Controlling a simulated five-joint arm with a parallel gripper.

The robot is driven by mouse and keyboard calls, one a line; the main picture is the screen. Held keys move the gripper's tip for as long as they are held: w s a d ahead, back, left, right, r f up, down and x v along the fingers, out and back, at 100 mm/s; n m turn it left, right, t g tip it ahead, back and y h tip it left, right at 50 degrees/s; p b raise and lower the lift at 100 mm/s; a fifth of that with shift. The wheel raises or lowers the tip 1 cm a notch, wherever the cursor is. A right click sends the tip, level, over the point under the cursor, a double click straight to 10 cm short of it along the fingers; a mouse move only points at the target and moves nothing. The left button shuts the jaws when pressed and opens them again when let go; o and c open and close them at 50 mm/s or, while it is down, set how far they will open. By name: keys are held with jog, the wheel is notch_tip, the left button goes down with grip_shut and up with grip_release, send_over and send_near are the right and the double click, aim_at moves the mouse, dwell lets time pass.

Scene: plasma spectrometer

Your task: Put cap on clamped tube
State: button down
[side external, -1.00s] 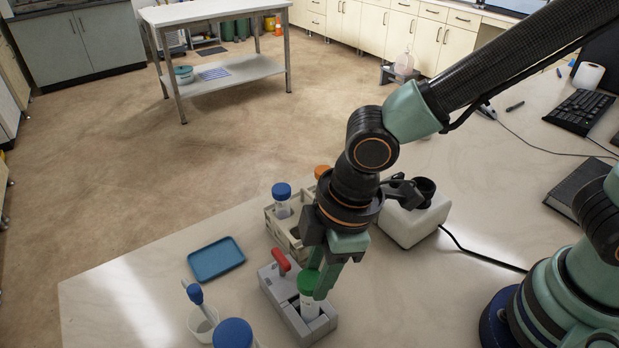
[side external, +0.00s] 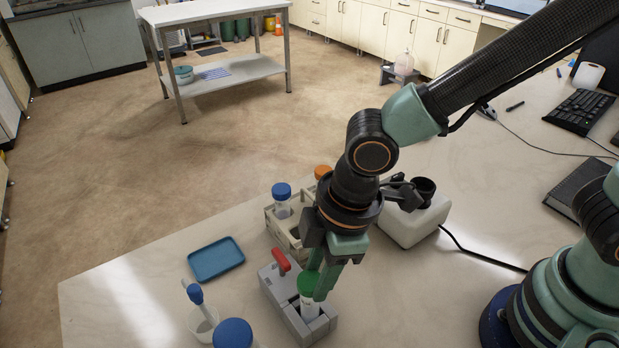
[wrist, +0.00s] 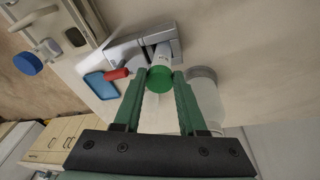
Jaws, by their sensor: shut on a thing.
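The green cap (side external: 308,284) sits on top of the clear tube (side external: 309,308), which stands upright in the grey clamp (side external: 283,306) with a red handle (side external: 281,261). My gripper (side external: 323,281) is above the clamp with its green fingers around the cap. In the wrist view the green cap (wrist: 160,79) is between my fingertips (wrist: 163,80), with the clamp (wrist: 143,46) beyond it. The fingers hide part of the cap's side, and I cannot tell how tightly it sits on the tube.
A rack (side external: 286,234) with a blue-capped tube (side external: 282,192) stands behind the clamp. A blue tray (side external: 216,259) lies to the left. A beaker (side external: 203,325) and a large blue lid (side external: 232,334) are at the front left. A white device (side external: 414,222) is at the right.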

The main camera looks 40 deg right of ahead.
grip_release()
dwell(0.4)
jog(key=shift+r, duration=3.5)
grip_shut()
jog(key=shift+f, duration=0.6)
